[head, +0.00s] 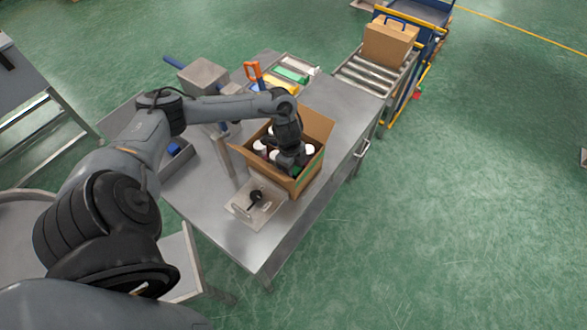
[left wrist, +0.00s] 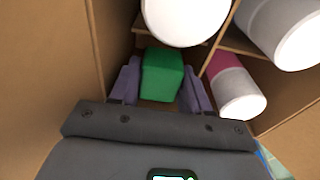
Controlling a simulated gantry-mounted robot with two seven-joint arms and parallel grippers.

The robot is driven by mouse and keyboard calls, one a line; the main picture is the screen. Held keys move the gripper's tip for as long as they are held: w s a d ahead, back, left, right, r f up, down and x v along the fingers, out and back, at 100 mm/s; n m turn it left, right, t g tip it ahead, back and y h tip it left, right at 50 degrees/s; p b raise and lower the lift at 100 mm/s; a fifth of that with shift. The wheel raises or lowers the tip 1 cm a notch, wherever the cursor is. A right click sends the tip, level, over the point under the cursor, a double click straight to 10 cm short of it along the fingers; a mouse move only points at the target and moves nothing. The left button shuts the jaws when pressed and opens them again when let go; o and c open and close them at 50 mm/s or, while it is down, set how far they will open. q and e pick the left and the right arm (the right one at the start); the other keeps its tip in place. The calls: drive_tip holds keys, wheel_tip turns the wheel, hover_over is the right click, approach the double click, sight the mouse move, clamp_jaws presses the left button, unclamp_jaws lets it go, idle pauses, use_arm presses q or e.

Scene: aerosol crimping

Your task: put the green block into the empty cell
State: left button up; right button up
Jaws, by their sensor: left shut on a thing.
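The green block (left wrist: 162,74) shows in the left wrist view between the two purple fingers of my left gripper (left wrist: 161,88). The gripper is shut on it, down inside the cardboard box (head: 307,176). Cardboard dividers split the box into cells, and the block is in a cell beside the box wall. My right gripper is not in view.
White-topped cans (left wrist: 186,18) stand close to the block, with a pink and white can (left wrist: 235,90) at its right. The box stands on a steel table (head: 212,214) beside a metal plate (head: 256,202). A tray of coloured items (head: 290,74) lies behind.

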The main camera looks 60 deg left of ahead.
use_arm(q)
drive_tip(key=o, duration=0.9)
drive_tip(key=shift+o, duration=1)
wheel_tip(320, 180, up, 11)
drive_tip(key=a+p, duration=0.1)
drive_tip(key=shift+s+a, duration=0.15)
drive_tip(key=shift+s, duration=0.05)
drive_tip(key=shift+f, duration=0.1)
